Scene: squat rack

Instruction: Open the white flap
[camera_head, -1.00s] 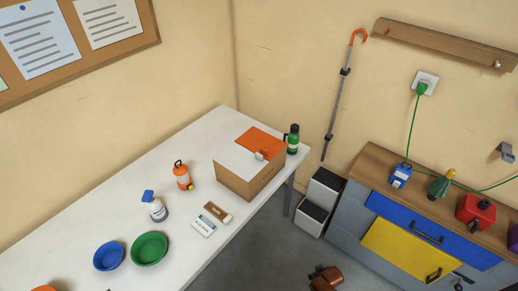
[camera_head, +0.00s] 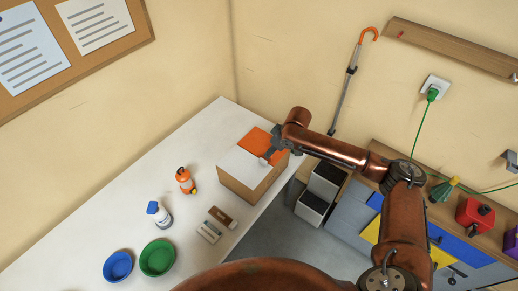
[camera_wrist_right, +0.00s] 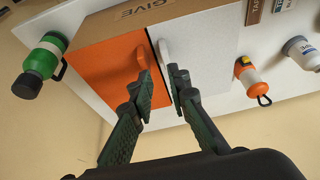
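The cardboard box (camera_head: 250,187) stands on the white table with both top flaps lying closed. Its white flap (camera_head: 238,162) is on the near left and its orange flap (camera_head: 258,138) on the far side. In the right wrist view the white flap (camera_wrist_right: 208,38) is right of the orange flap (camera_wrist_right: 102,75). A white handle (camera_wrist_right: 164,49) and an orange handle (camera_wrist_right: 140,57) stand near the seam. My right gripper (camera_wrist_right: 162,82) is open above the seam, its fingertips close to the handles. I cannot tell whether they touch. My left gripper is not in view.
An orange lantern-like item (camera_head: 184,180), a white bottle with a blue cap (camera_head: 160,214), and blue (camera_head: 117,266) and green (camera_head: 157,258) bowls stand on the table. A green bottle (camera_wrist_right: 40,66) is beside the box. Open tabletop lies left of the box.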

